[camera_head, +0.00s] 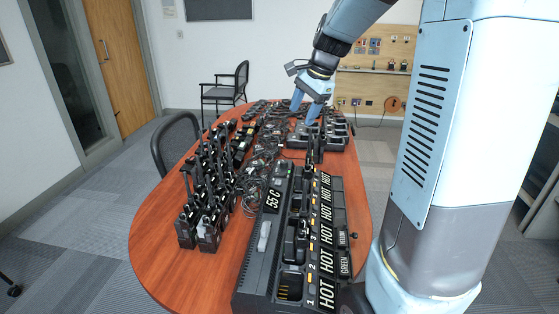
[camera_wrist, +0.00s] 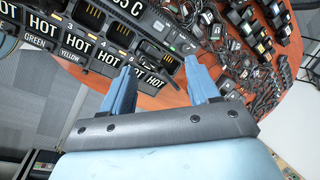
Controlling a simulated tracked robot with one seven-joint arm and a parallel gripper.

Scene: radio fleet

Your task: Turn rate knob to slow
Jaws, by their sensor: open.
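A long black charger (camera_head: 255,268) stands on the near right of the table in the head view. It has numbered slots, a "55 C" display, and a row of HOT labels; it also shows at the top of the wrist view (camera_wrist: 148,48). A small dark knob-like part (camera_head: 353,236) sticks out at its right side near the GREEN and YELLOW labels. I cannot tell whether it is the rate knob, nor read its setting. My gripper (camera_head: 304,106) is open and empty, above the table beyond the charger's far end.
Several upright black radios (camera_head: 203,195) crowd the left of the wooden table (camera_head: 170,270). Tangled cables (camera_head: 262,165) lie along the middle. Another black charger unit (camera_head: 335,140) stands at the far right. The table's near left is clear.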

